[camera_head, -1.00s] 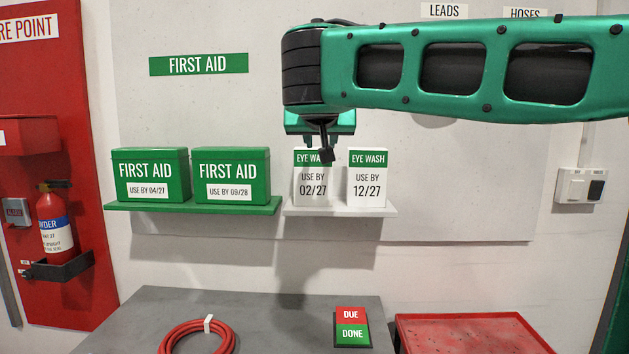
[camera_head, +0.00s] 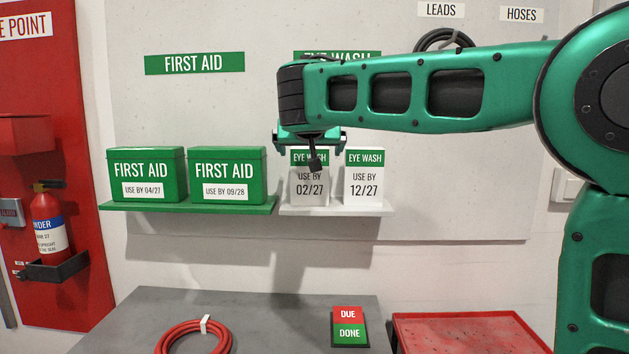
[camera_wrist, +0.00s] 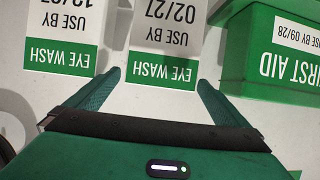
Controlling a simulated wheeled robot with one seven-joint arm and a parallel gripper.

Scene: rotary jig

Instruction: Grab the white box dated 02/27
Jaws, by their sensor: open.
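The white eye wash box dated 02/27 (camera_head: 309,189) stands on a small white shelf (camera_head: 340,210), left of a like box dated 12/27 (camera_head: 364,176). My gripper (camera_head: 312,160) is in front of the top of the 02/27 box and hides part of its green label. In the wrist view the 02/27 box (camera_wrist: 170,35) appears upside down, between and beyond the two green fingertips (camera_wrist: 158,80). The fingers are apart, with nothing held. The 12/27 box (camera_wrist: 65,35) lies just beyond the left finger. Whether a finger touches either box is unclear.
Two green first aid boxes (camera_head: 146,176) (camera_head: 228,176) stand on a green shelf (camera_head: 190,206) to the left; one (camera_wrist: 275,50) is near the right finger. Below are a grey bench (camera_head: 270,310), a red hose coil (camera_head: 165,343), a DUE/DONE block (camera_head: 349,328) and a red tray (camera_head: 465,318).

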